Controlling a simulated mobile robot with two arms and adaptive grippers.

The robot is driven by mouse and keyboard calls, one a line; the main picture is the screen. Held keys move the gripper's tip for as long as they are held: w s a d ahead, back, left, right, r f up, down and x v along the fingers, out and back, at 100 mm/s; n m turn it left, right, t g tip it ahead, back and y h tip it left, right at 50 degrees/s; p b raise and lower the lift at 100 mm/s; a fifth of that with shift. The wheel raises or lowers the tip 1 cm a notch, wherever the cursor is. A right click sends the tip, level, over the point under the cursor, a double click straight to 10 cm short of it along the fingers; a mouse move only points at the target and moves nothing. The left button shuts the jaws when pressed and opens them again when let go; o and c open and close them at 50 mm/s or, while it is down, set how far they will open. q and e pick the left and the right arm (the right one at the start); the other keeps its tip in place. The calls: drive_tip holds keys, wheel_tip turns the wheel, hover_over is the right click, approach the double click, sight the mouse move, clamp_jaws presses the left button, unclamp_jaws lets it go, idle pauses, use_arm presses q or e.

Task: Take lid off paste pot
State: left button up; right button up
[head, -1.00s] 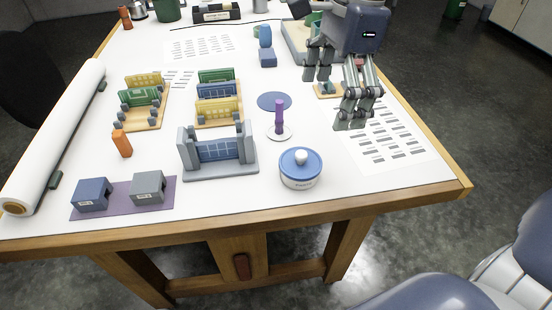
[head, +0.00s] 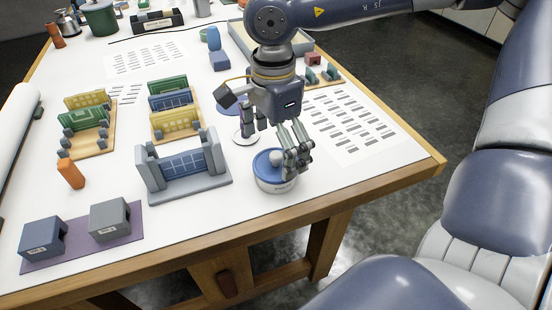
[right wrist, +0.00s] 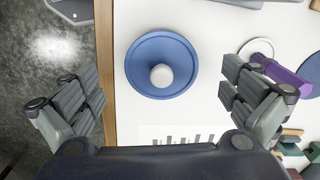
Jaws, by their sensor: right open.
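The paste pot (head: 275,186) is a round white tub near the table's front edge. Its blue lid (head: 262,168) is on it, with a white knob (head: 277,157) in the middle. My right gripper (head: 274,150) is open and empty, over the pot, partly covering the lid in the head view. In the right wrist view the lid (right wrist: 140,75) and knob (right wrist: 161,76) lie between the spread fingers (right wrist: 163,98), with clear space on both sides. I cannot tell the exact height above the knob. My left gripper is not in view.
A purple-handled tool (right wrist: 292,82) and a white dish (right wrist: 259,50) are close to one finger. A grey gate-like model (head: 190,180) stands left of the pot. The table's wooden front edge (head: 330,198) is just beyond the pot.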

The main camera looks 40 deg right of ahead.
sight(276, 161)
drive_tip(key=shift+f, duration=0.7)
drive_tip(key=shift+w+f, duration=0.15)
drive_tip(key=shift+f, duration=0.35)
drive_tip(key=c, duration=1.2)
drive_tip(key=shift+s+r, duration=0.15)
drive_tip(key=shift+s, duration=0.2)
drive_tip(key=c, duration=0.4)
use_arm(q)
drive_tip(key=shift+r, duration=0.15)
use_arm(e)
drive_tip(key=shift+c, duration=0.2)
